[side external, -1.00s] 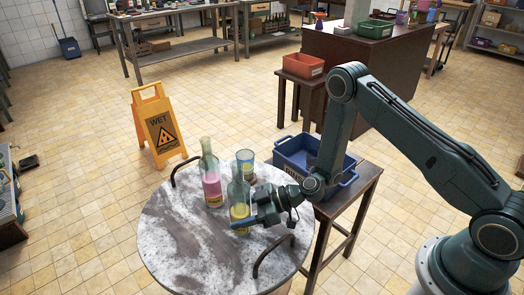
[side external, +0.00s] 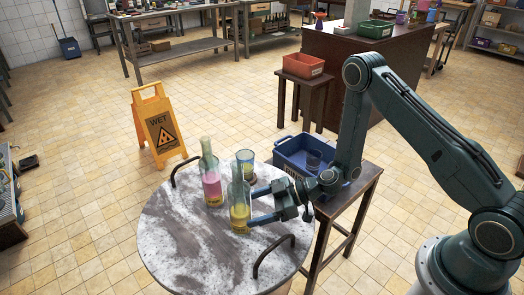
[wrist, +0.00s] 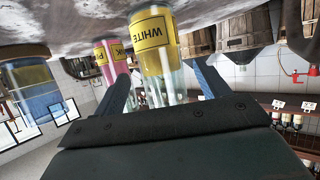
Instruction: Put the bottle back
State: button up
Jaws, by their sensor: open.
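A clear bottle with yellowish contents and a yellow label (side external: 239,213) stands upright on the round marbled tabletop (side external: 185,250). In the upside-down wrist view its label reads WHITE (wrist: 153,36). A bottle with pink contents (side external: 212,187) stands upright behind and left of it; it also shows in the wrist view (wrist: 111,52). My gripper (side external: 256,205) is open just right of the white-label bottle, one finger on each side of its line. The fingers show in the wrist view (wrist: 162,88) with nothing gripped; I see no clear contact.
A glass jar (side external: 245,165) with a yellow band stands behind the bottles. Dark curved handles (side external: 274,256) rise at the table's edges. A blue crate (side external: 289,165) holding a glass sits on a stool at right. The tabletop's front left is clear.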

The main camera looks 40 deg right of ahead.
jog(key=v, duration=0.7)
jog(key=shift+s+r, duration=0.1)
jog(key=shift+r, duration=0.1)
dwell(0.4)
jog(key=s+r+g+h, duration=0.2)
jog(key=s+r, duration=0.2)
jog(key=r, duration=0.4)
jog(key=s+r+g+h, duration=0.3)
jog(key=r, duration=0.4)
jog(key=s+d+r+m+t+h, duration=0.1)
jog(key=s+d+r+m+h, duration=0.2)
jog(key=s, duration=0.5)
jog(key=s+d+r+m+t+h, duration=0.1)
jog(key=s+d+r+m, duration=0.4)
jog(key=r, duration=0.5)
jog(key=s+m+h, duration=0.1)
jog(key=s+m, duration=0.1)
jog(key=s, duration=0.1)
jog(key=shift+d+m+h, duration=0.15)
jog(key=shift+m+h, duration=0.15)
jog(key=shift+h, duration=0.1)
